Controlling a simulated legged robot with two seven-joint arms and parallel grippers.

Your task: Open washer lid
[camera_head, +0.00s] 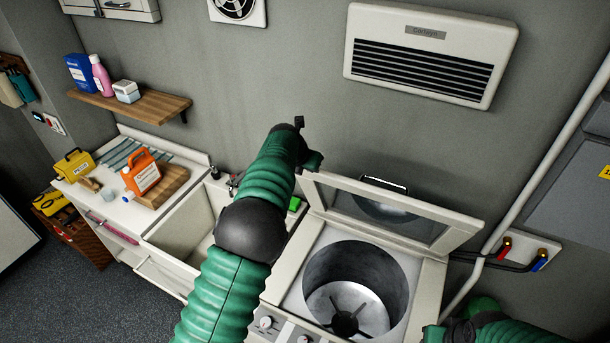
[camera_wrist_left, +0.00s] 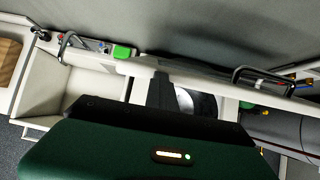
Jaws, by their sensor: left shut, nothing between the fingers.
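The white washer (camera_head: 432,295) stands at lower centre-right, its round metal drum (camera_head: 355,285) exposed from above. Its lid (camera_head: 455,228), a pale frame around a dark window, is raised and tilted back toward the wall. A dark handle (camera_head: 384,185) sits on its upper edge; a handle also shows in the left wrist view (camera_wrist_left: 262,75). My left gripper (camera_head: 308,142) is shut and empty beside the lid's upper left corner; contact is unclear. Its dark finger shows in the left wrist view (camera_wrist_left: 160,92). My right arm shows at the lower right edge; its fingers cannot be made out.
A white sink (camera_head: 190,225) and a counter with an orange jug (camera_head: 141,172) lie left of the washer. Hoses and taps (camera_head: 520,252) are on the wall at right. A wooden shelf (camera_head: 130,104) and a wall heater (camera_head: 430,50) are above.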

